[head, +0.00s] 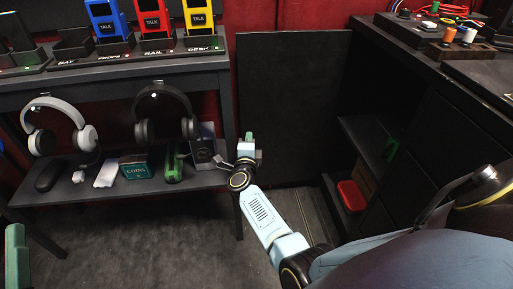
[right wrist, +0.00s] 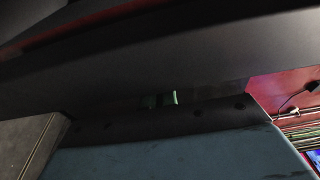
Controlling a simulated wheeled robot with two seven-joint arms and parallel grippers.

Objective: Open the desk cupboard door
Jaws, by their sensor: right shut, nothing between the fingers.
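The desk cupboard door (head: 295,105) is a flat black panel. In the head view it stands swung out from the cupboard, with the shelved inside (head: 372,135) in view to its right. My right gripper (head: 249,138) is shut and empty, in front of the door's left edge. I cannot tell whether it touches the door. In the right wrist view, green fingertips (right wrist: 165,99) show small near the middle, with dark surfaces around them. No handle is visible. My left gripper cannot be made out.
A red box (head: 351,196) sits low in the cupboard. The desk top (head: 440,68) holds spools and cables at upper right. A left shelf unit (head: 110,185) carries headphones and small items beside my right gripper. The floor below is clear.

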